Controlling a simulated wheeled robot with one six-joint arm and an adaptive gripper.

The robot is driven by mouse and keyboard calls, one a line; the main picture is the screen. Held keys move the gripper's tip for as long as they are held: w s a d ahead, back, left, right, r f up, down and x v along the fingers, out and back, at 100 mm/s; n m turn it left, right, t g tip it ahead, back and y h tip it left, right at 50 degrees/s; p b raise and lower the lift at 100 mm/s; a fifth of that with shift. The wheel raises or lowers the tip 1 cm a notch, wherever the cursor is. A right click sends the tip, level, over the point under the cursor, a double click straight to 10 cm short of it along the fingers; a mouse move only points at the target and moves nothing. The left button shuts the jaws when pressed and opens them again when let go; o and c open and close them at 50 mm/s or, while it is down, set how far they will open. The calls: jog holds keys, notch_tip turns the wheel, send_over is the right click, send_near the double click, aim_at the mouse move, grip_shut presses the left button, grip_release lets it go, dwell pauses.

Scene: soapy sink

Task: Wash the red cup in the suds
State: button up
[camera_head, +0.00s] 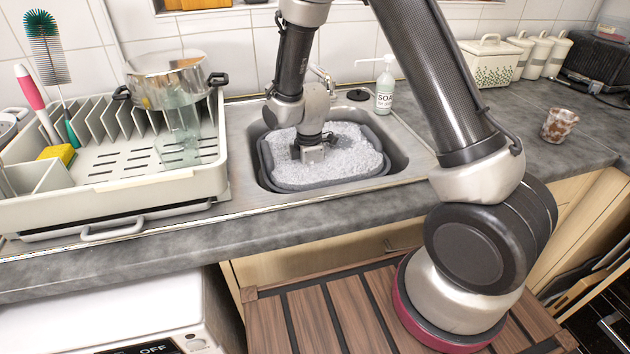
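My gripper (310,152) points down into the white suds (345,150) in a grey basin (312,184) set in the sink. Its fingers are sunk in the foam, so I cannot see whether they are open, shut or holding anything. No plainly red cup shows. A small cup (559,125) with reddish-brown and whitish patches stands upright on the counter at the right, well apart from my gripper. Anything under the foam is hidden.
A dish rack (150,190) with a steel pot (168,80) and a clear glass (180,125) stands left of the sink. A soap bottle (385,88) is behind the sink at right. White canisters (540,52) line the back. The counter around the patchy cup is clear.

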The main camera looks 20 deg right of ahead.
jog(key=shift+d, duration=1.7)
jog(key=shift+a, duration=1.7)
notch_tip(320, 180, up, 19)
jog(key=shift+f, duration=0.15)
dwell(0.6)
jog(key=shift+s, duration=0.1)
dwell(0.9)
